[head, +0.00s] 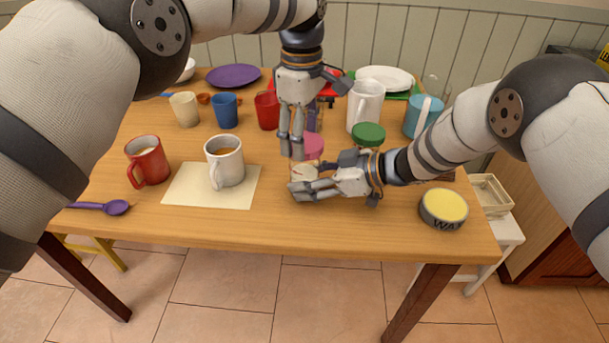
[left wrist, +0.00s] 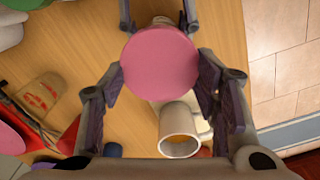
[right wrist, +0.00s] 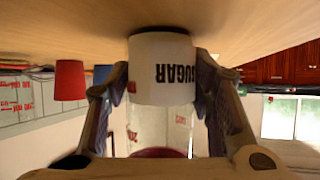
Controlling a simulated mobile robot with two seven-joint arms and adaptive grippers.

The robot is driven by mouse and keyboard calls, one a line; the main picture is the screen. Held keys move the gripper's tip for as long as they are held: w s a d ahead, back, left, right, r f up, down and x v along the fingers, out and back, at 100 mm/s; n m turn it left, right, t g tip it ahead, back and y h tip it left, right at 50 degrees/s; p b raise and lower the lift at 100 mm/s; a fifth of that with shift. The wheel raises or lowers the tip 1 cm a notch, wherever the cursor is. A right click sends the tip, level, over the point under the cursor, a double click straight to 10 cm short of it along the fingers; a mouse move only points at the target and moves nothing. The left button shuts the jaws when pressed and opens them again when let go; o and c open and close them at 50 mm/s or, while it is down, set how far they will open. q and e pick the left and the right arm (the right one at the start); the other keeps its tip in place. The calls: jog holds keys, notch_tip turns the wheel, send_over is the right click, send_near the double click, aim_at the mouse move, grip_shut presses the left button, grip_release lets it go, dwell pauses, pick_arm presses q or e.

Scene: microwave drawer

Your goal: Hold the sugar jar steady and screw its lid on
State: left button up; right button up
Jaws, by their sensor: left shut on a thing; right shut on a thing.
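The pink lid (head: 313,146) is between the fingers of my left gripper (head: 292,148), which comes down from above. In the left wrist view the lid (left wrist: 160,64) shows as a round pink top with fingers on both sides. The white sugar jar (right wrist: 160,68) stands on the table, its SUGAR label upside down in the right wrist view. My right gripper (head: 308,186) is shut around the jar from the right, hiding most of it in the head view. The lid is above the jar; I cannot tell whether they touch.
A white mug (head: 225,163) stands on a cream mat (head: 190,197) left of the jar. A red mug (head: 148,161) is farther left. A white pitcher (head: 364,108) and a green-topped jar (head: 369,134) stand behind my right gripper. A yellow-topped tin (head: 443,208) is at right.

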pick_arm(q)
jog(key=shift+f, duration=1.1)
dwell(2.9)
pick_arm(e)
jog(key=shift+o, duration=0.7)
jog(key=c, duration=0.9)
pick_arm(q)
jog(key=o, duration=0.8)
pick_arm(e)
grip_shut()
